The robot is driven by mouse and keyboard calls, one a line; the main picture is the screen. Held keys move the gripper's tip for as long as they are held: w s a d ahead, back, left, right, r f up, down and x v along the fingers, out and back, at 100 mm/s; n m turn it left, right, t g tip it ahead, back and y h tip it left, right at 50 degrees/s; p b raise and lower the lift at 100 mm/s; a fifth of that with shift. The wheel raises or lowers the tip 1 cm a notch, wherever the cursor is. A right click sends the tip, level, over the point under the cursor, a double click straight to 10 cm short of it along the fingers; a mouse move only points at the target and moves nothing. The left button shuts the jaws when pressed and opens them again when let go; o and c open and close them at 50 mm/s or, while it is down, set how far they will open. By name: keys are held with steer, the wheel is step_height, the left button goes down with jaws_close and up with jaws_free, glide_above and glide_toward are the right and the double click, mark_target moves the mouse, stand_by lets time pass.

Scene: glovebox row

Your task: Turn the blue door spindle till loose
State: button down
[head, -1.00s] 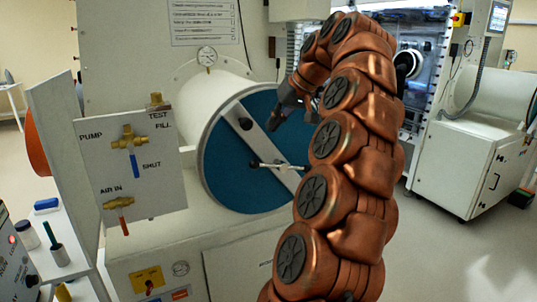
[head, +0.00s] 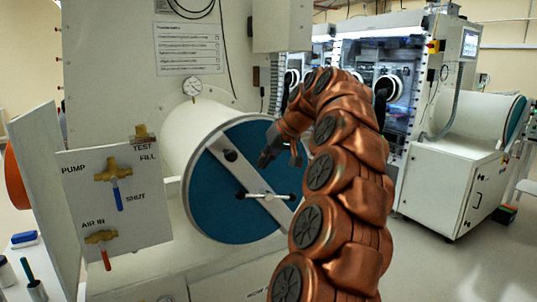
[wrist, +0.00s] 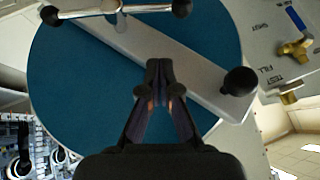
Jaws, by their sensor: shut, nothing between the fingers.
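The blue round door (head: 216,204) closes the end of a white cylinder, with a pale bar (head: 232,163) slanting across it. The spindle (head: 263,196) sits at the middle of the bar, a silver cross handle with dark knobs. My gripper (head: 266,160) is in front of the upper right of the door, apart from the spindle. In the wrist view my gripper (wrist: 159,66) is shut and empty, its tips over the door and beside the bar.
A valve panel (head: 75,210) with a blue-handled valve (head: 115,184) and a red-handled valve (head: 102,243) stands left of the door. A dark knob (wrist: 240,81) sticks up from the bar's end. A pressure gauge (head: 192,86) is above the cylinder.

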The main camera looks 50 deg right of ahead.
mark_target(268, 196)
steer(key=p+x, duration=0.1)
steer(key=x, duration=0.3)
steer(key=shift+w+a+f, duration=0.1)
steer(key=shift+w+f, duration=0.1)
steer(key=shift+f, duration=0.15)
steer(key=shift+s+a+f+p, duration=0.1)
steer(key=shift+a+f+p, duration=0.15)
steer(key=shift+f, duration=0.4)
steer(key=shift+w+a+f+p, duration=0.15)
steer(key=shift+f+p, duration=0.25)
steer(key=shift+f, duration=0.2)
steer(key=shift+s+a+f+p, duration=0.2)
steer(key=shift+f+p, duration=0.1)
steer(key=shift+f, duration=0.35)
steer(key=shift+f, duration=0.1)
steer(key=shift+a+f+b, duration=0.15)
steer(key=shift+a+b, duration=0.05)
steer(key=shift+b, duration=0.4)
